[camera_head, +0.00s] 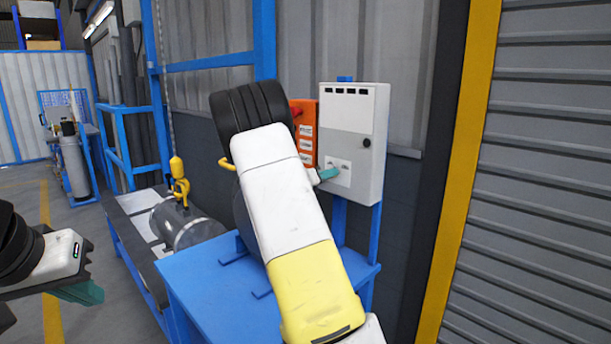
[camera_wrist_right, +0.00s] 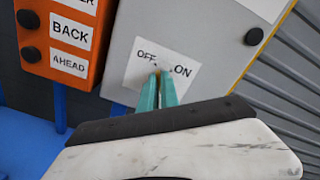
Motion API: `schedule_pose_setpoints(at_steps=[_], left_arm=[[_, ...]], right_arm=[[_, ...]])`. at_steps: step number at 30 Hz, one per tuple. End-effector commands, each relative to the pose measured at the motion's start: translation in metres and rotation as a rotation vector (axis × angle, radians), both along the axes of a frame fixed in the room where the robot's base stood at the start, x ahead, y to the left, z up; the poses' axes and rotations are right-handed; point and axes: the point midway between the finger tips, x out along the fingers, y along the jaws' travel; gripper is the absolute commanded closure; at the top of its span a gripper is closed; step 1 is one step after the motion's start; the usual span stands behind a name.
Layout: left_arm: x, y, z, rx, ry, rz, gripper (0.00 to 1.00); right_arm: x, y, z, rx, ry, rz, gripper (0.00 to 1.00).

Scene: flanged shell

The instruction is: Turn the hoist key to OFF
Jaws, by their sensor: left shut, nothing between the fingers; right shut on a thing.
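The grey control box (camera_head: 348,115) hangs on the wall right of centre in the head view. Its white OFF/ON label (camera_wrist_right: 139,67) is large in the right wrist view, with OFF at left and ON at right. My right gripper (camera_wrist_right: 159,76) is shut at this label, its teal fingertips on the hoist key. The key is almost fully hidden between the fingers, so I cannot tell its exact angle. In the head view the right gripper (camera_head: 328,174) reaches the box's lower front. My left gripper (camera_head: 82,293) is shut and empty at the lower left, far from the box.
An orange button box (camera_head: 306,135) with BACK and AHEAD labels (camera_wrist_right: 69,37) is close left of the grey box. A black knob (camera_wrist_right: 254,36) is right of the label. A blue bench (camera_head: 205,285) stands below, and a grey tank (camera_head: 186,228) is left of it.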

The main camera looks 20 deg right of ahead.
Motion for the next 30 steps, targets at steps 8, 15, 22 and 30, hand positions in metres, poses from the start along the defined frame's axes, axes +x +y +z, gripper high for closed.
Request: schedule_pose_setpoints(at_steps=[8, 15, 22, 30], left_arm=[[0.0000, 0.0000, 0.0000, 0.000, 0.000, 0.000, 1.00], [0.0000, 0.0000, 0.0000, 0.000, 0.000, 0.000, 1.00], [0.0000, 0.0000, 0.0000, 0.000, 0.000, 0.000, 1.00], [0.0000, 0.0000, 0.0000, 0.000, 0.000, 0.000, 1.00]], right_arm=[[0.0006, 0.0011, -0.0004, -0.047, 0.116, 0.002, 1.00], [0.0005, 0.0009, -0.0004, -0.062, 0.152, 0.002, 1.00], [0.0006, 0.0010, -0.0004, -0.063, 0.156, 0.002, 1.00], [0.0006, 0.0010, -0.0004, -0.063, 0.154, 0.002, 0.73]])
